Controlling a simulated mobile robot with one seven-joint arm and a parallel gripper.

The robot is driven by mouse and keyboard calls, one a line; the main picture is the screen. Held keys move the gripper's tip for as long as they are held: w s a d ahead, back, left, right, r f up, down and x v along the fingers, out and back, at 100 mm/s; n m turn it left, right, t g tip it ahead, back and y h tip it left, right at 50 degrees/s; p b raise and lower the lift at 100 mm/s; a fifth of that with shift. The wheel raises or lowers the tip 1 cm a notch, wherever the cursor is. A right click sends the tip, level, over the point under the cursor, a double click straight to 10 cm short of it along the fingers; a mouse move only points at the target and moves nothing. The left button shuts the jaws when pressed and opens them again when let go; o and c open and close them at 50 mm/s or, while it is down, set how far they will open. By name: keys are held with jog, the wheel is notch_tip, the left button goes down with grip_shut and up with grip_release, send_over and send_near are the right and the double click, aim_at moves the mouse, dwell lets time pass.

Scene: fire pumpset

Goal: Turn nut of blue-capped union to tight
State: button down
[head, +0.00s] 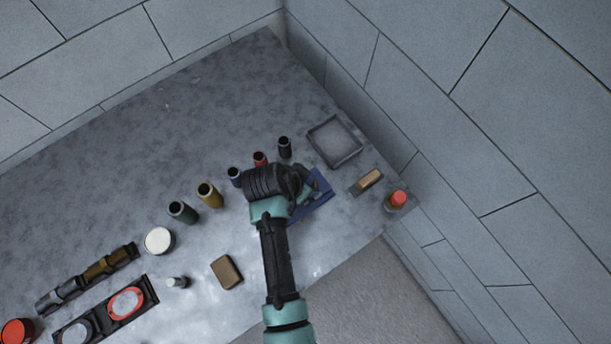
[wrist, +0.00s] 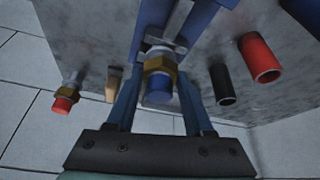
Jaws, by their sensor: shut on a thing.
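The blue-capped union shows in the wrist view, with a brass hex nut (wrist: 160,66) and a blue cap (wrist: 158,97) pointing toward the camera. A metal part sits behind the nut, by a blue holder (wrist: 150,22). My gripper (wrist: 160,76) has one finger on each side of the nut and is shut on it. In the head view my gripper (head: 303,185) is over the blue holder (head: 314,207) near the bench's right end. My arm hides the union there.
A red-capped union (head: 396,200) stands at the bench corner, beside a tan block (head: 369,180). A grey tray (head: 334,143) lies behind. Black (head: 285,147) and red (head: 260,158) tubes stand close to my wrist. The bench's back left is clear.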

jog(key=shift+m+g+h, duration=0.3)
jog(key=shift+m+g, duration=0.1)
jog(key=shift+m, duration=0.8)
jog(key=shift+c, duration=1.4)
grip_release()
jog(key=shift+a+r, duration=0.1)
jog(key=b+v, duration=0.2)
jog(key=v, duration=1)
jog(key=shift+a+r, duration=0.15)
jog(key=shift+r, duration=0.15)
